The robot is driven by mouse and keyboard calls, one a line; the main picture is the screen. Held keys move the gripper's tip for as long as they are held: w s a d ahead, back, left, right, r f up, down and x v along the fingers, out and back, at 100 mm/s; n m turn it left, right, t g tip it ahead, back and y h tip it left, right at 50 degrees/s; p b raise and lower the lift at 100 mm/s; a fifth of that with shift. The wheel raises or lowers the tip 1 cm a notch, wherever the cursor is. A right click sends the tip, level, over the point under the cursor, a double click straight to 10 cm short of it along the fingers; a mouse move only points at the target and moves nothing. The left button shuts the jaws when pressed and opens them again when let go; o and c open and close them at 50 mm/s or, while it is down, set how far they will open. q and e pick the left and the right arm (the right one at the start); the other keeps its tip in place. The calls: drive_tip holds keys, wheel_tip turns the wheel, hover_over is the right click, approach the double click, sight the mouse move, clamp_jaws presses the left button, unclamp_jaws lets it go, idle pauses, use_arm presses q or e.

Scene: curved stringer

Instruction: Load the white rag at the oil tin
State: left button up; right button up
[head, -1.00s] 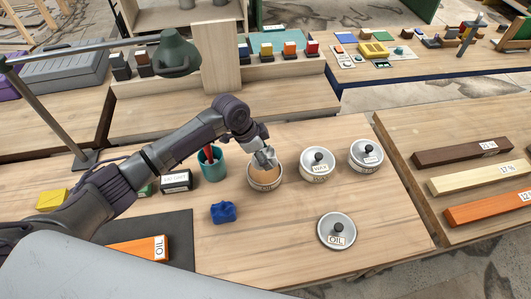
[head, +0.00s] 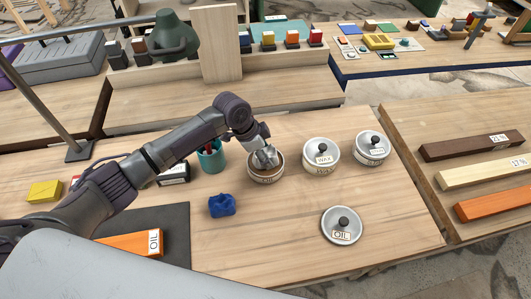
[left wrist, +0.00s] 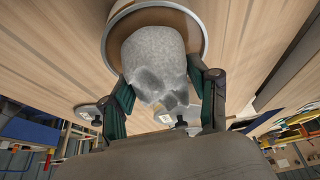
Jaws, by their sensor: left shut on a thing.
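The open oil tin (head: 265,180) stands on the bench with its lid off. My left gripper (head: 264,157) is at the tin's mouth, tilted down. It is shut on a pale grey-white wad, the white rag, which shows between the fingers in the left wrist view (left wrist: 155,55). There the rag overlaps the tin's round rim (left wrist: 202,35); how deep it reaches inside I cannot tell. The lid marked OIL (head: 343,218) lies on the bench, to the right and nearer. My right gripper is not in view.
A lidded WAX tin (head: 321,166) and another lidded tin (head: 372,156) stand to the right. A teal cup (head: 211,162) is close on the left. A crumpled blue rag (head: 222,206) lies nearer. An orange OIL-marked bar (head: 128,243) rests on a dark mat.

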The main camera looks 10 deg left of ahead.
sight(272, 150)
use_arm(q)
drive_tip(key=shift+f, duration=0.5)
idle(0.6)
drive_tip(key=shift+s+f, duration=0.1)
idle(1.4)
wheel_tip(272, 150, up, 7)
drive_tip(key=p, duration=0.7)
idle(0.8)
